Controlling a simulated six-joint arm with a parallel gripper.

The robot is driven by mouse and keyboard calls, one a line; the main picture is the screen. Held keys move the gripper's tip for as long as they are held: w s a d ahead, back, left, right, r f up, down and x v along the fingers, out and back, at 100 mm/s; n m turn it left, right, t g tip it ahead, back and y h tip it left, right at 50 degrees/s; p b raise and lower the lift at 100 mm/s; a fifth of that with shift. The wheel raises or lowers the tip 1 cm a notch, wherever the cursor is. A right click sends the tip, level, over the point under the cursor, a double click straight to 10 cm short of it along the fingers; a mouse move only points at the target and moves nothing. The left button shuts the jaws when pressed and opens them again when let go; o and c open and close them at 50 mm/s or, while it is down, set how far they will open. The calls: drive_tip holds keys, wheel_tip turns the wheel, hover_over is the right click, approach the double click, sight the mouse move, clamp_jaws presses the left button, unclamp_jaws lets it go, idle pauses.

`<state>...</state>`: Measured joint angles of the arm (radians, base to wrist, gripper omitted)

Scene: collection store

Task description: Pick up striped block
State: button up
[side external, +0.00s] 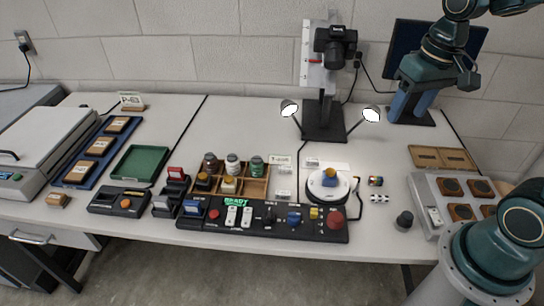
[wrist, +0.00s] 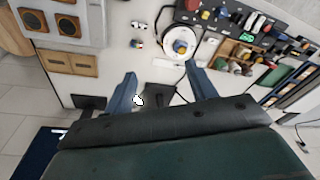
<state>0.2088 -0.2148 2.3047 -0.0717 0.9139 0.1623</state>
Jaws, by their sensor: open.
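A small black-and-white striped block (side external: 379,198) lies on the pale table, right of the white round device with a blue-and-yellow top. It also shows in the wrist view (wrist: 138,25), near the top and well beyond my fingertips. A small multicoloured block (side external: 375,181) lies just behind it; it is also in the wrist view (wrist: 136,43). My gripper (side external: 405,118) is at the back right, in front of the dark monitor. Its blue fingers are spread and empty in the wrist view (wrist: 160,72), apart from both blocks.
The white round device (side external: 329,186) stands left of the blocks. A wooden tray (side external: 442,158) and a grey case (side external: 428,207) lie to the right. A camera stand (side external: 324,118) with two lamps is at the back. Bare table surrounds the blocks.

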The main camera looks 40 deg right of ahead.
drive_tip(key=w+d+f+m+g+y, duration=0.1)
drive_tip(key=d+f, duration=0.3)
drive_tip(key=f, duration=0.4)
drive_tip(key=w+d+f+m+g+y, duration=0.2)
drive_tip(key=w+d+f+m+g, duration=0.1)
drive_tip(key=f, duration=0.6)
drive_tip(key=shift+w+d+f+m+g, duration=0.35)
drive_tip(key=shift+d+m, duration=0.35)
drive_tip(key=shift+d, duration=0.55)
hover_over(380, 197)
drive_tip(key=w+d, duration=0.2)
drive_tip(key=shift+s+f, duration=0.2)
drive_tip(key=shift+f, duration=3.65)
drive_tip(key=shift+f, duration=0.1)
drive_tip(key=shift+x, duration=2.5)
drive_tip(key=shift+w, duration=0.1)
